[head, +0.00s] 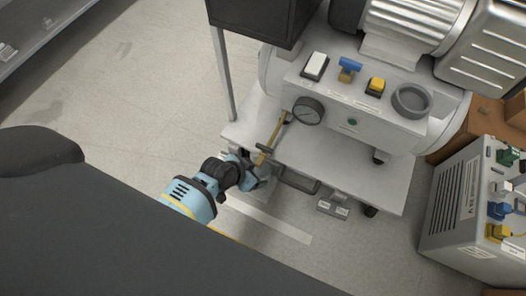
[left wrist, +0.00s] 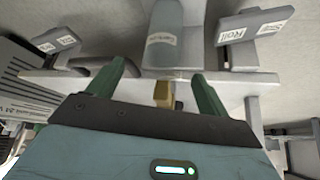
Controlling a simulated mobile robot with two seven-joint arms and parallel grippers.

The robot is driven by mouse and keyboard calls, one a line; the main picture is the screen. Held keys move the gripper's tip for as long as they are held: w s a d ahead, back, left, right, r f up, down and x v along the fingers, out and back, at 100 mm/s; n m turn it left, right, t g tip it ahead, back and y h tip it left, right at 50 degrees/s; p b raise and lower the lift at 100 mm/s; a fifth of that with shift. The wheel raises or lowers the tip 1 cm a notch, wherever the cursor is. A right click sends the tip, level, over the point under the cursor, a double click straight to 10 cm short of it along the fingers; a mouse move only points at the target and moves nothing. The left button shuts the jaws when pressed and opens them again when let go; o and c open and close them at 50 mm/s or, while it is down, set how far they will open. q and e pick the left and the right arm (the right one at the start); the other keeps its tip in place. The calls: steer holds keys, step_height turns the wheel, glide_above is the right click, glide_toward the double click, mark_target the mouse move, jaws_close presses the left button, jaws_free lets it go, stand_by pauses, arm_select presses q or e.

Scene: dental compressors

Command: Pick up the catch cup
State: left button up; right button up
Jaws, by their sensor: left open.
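A grey, rounded cup with a small white label (left wrist: 163,40) shows in the left wrist view, straight ahead between my fingers; it looks like the catch cup, but the label is too small to read surely. My left gripper (left wrist: 158,72) is open, with one green finger to each side of the cup's line and the cup beyond the tips. In the head view my left gripper (head: 258,172) is low at the front left edge of the compressor's base, where it hides most of what is there. My right gripper is not in view.
A grey cabinet (head: 470,200) stands at right. Floor at left is clear.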

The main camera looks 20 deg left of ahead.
arm_select(q)
steer(key=b+x, duration=0.3)
steer(key=x, duration=0.2)
steer(key=shift+w+f+b, duration=0.2)
steer(key=shift+w+b, duration=0.1)
steer(key=shift+w, duration=0.05)
steer(key=shift+c, duration=0.9)
steer(key=c, duration=1.1)
steer(key=shift+c, duration=0.2)
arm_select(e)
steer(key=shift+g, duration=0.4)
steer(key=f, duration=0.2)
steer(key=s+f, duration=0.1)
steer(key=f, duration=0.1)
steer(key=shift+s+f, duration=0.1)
arm_select(q)
steer(key=shift+r, duration=0.1)
